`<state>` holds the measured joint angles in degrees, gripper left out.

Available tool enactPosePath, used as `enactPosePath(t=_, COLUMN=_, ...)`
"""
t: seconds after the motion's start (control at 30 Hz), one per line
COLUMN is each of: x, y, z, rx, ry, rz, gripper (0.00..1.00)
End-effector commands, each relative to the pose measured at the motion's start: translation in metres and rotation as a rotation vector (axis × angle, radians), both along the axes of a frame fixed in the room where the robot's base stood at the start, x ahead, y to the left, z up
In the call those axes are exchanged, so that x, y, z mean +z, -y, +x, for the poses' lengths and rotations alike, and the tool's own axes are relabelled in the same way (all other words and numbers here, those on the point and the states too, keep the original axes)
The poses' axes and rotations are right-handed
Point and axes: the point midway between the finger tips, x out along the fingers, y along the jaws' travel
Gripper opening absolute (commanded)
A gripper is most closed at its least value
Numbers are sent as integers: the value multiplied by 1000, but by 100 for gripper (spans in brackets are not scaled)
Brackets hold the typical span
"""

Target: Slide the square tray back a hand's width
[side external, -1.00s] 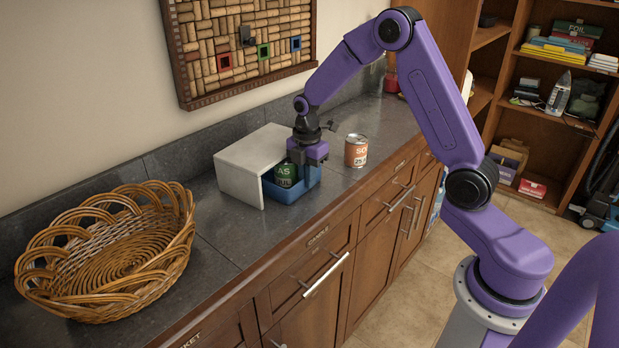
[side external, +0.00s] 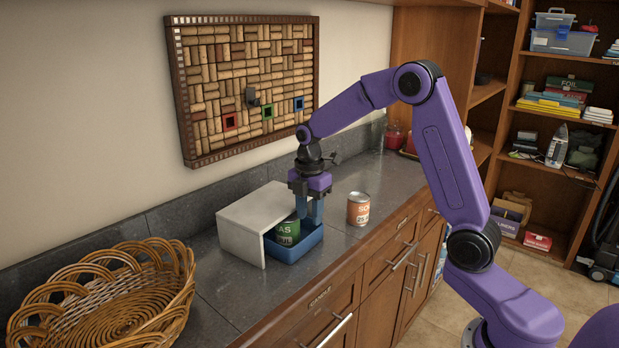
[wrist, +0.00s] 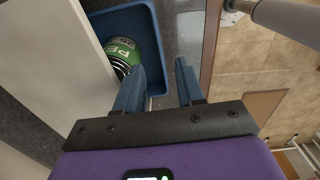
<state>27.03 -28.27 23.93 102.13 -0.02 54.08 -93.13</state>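The square tray (side external: 296,251) is blue and sits on the dark counter, half under a white open-sided cover. It also shows in the wrist view (wrist: 108,13). A green can (side external: 288,230) stands inside the tray, partly hidden by the cover; its label shows in the wrist view (wrist: 122,50). My gripper (side external: 312,221) points down at the tray's right part. In the wrist view its blue fingers (wrist: 160,72) are apart with nothing held between them, one over the tray's inside and one beyond its right wall. Fingertip height is hard to tell.
The white cover (side external: 240,241) stands left of the tray. An orange-labelled can (side external: 359,209) stands to the right. A wicker basket (side external: 105,300) lies at the left. The counter's wooden front edge (side external: 345,272) runs close in front. Bare counter lies between basket and cover.

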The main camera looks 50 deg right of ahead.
Motion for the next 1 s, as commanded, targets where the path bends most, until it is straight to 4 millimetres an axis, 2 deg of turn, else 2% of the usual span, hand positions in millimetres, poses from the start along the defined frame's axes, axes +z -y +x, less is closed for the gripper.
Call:
enactPosePath(t=0.03, x=12, y=0, z=1, rx=1, ry=6, rz=0, gripper=38)
enactPosePath(t=0.3, x=67, y=0, z=1, rx=1, ry=5, rz=0, gripper=38)
enactPosePath(t=0.5, x=93, y=0, z=1, rx=2, ry=3, rz=0, gripper=38)
enactPosePath(t=0.7, x=102, y=0, z=0, rx=2, ry=1, rz=0, gripper=38)
enactPosePath(t=1.0, x=102, y=0, z=0, rx=1, ry=0, rz=0, gripper=38)
